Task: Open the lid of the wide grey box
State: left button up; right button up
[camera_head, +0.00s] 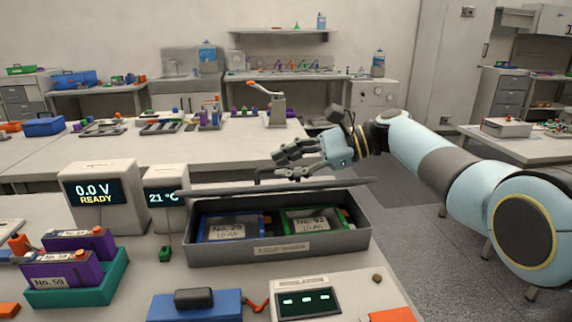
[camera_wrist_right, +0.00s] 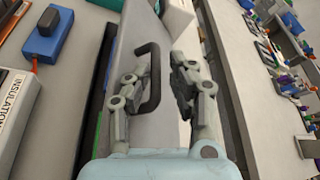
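The wide grey box (camera_head: 330,244) stands on the near bench in the head view. Its lid (camera_head: 325,184) is raised, seen nearly edge-on above the box, and two battery packs, blue (camera_head: 228,229) and green (camera_head: 306,219), show inside. The lid's dark handle (camera_head: 264,174) stands on its far side. My right gripper (camera_head: 285,163) is at the handle, behind the lid. In the right wrist view the fingers (camera_wrist_right: 163,68) are apart, with the handle bar (camera_wrist_right: 155,75) between them; one finger overlaps the handle loop. Contact is unclear. My left gripper is not in view.
A voltage display (camera_head: 104,197) and a temperature display (camera_head: 166,194) stand left of the box. A green tray (camera_head: 80,292) with purple packs is at the left. A blue device (camera_head: 195,306) and a small meter (camera_head: 305,299) are in front. Another bench lies behind.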

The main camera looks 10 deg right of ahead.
jog(key=v, duration=1.2)
jog(key=shift+f, duration=0.1)
